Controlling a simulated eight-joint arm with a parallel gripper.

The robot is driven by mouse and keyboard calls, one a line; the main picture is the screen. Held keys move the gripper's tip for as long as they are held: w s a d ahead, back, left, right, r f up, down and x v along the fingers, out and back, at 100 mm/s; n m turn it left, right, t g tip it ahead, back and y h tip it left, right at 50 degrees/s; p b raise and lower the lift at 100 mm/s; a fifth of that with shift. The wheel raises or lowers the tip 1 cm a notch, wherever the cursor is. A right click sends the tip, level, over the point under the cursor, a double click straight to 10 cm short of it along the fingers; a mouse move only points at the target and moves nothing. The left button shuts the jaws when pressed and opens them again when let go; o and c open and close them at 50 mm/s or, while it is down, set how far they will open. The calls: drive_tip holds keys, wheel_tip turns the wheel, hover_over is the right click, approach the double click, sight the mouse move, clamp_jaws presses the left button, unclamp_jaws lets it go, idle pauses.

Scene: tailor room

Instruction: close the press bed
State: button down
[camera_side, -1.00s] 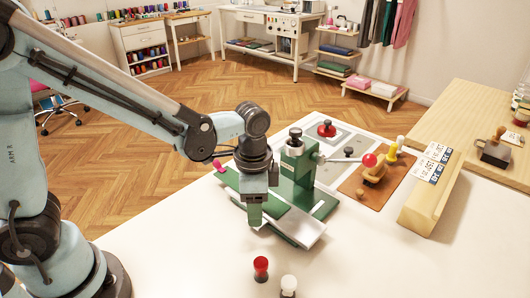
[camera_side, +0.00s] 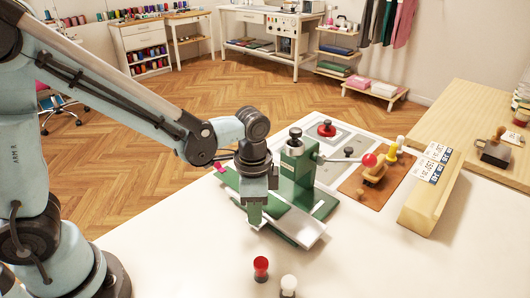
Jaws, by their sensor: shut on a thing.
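The green press (camera_side: 297,172) stands on the white table, with a column, a dark top knob and a side lever ending in a red ball. Its flat press bed (camera_side: 229,179) is a green plate reaching out to the left of the column, with a pink knob (camera_side: 219,166) near its far left end. A pale metal base plate (camera_side: 303,233) shows at the front. My gripper (camera_side: 254,221) points down over the bed, left of the column, and is shut on the bed. My gripper hides the middle of the bed and the exact contact.
A red-topped piece (camera_side: 261,268) and a white-topped piece (camera_side: 288,285) stand at the table's front. Right of the press are a brown board (camera_side: 373,195) with stamps and a wooden block (camera_side: 430,204). A red-knobbed item (camera_side: 326,129) lies behind. The front left table is clear.

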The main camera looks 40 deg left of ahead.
sight(266, 210)
drive_tip(key=shift+w, duration=1.75)
drive_tip(key=c, duration=0.9)
unclamp_jaws()
wheel_tip(266, 210, up, 12)
drive_tip(key=shift+r, duration=0.1)
drive_tip(key=shift+c, duration=0.4)
